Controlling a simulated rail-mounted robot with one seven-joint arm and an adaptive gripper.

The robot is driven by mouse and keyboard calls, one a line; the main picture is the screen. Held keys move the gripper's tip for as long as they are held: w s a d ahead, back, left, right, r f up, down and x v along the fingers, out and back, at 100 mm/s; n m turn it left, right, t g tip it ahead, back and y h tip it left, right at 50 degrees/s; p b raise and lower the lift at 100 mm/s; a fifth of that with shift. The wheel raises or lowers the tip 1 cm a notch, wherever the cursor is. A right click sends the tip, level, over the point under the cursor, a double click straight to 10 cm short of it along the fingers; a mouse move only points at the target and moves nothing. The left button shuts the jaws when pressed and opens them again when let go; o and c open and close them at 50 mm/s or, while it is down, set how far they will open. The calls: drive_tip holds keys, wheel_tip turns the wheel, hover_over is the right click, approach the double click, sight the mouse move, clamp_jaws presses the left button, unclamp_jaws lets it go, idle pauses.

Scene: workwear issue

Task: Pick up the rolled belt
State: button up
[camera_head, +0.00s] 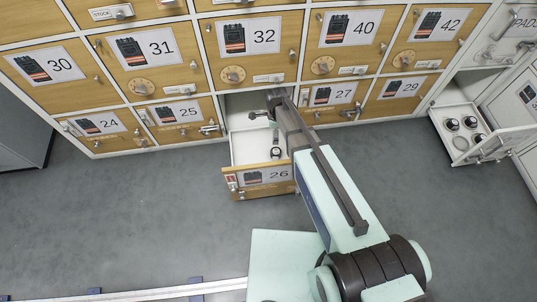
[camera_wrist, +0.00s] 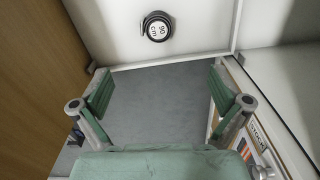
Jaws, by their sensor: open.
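The rolled belt (camera_wrist: 158,27) is a small dark coil with a white centre marked "90 cm". It lies on the white floor near the top of the wrist view. In the head view a small dark coil (camera_head: 275,153) shows inside the pulled-out drawer 26 (camera_head: 265,177), near its front. My gripper (camera_wrist: 160,90) has its two green fingers spread wide, with nothing between them. The belt is beyond the fingertips, apart from them. In the head view my gripper (camera_head: 276,103) is by the opening behind the drawer, and my arm hides the drawer's right side.
Wooden numbered doors surround the opening, including 25 (camera_head: 188,114) and 27 (camera_head: 333,97). A wooden panel (camera_wrist: 35,70) flanks my gripper in the wrist view. A white drawer (camera_head: 480,130) with several round dark items stands open at right. The grey floor (camera_head: 150,210) in front is largely clear.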

drive_tip(key=b, duration=0.3)
approach(275, 151)
wheel_tip(275, 151, down, 5)
drive_tip(key=shift+w+f, duration=0.1)
drive_tip(key=shift+s+d+f+b, duration=0.15)
drive_tip(key=shift+f+b, duration=1.1)
drive_tip(key=shift+f, duration=1.4)
drive_tip(key=shift+c, duration=0.3)
drive_tip(key=c, duration=1.3)
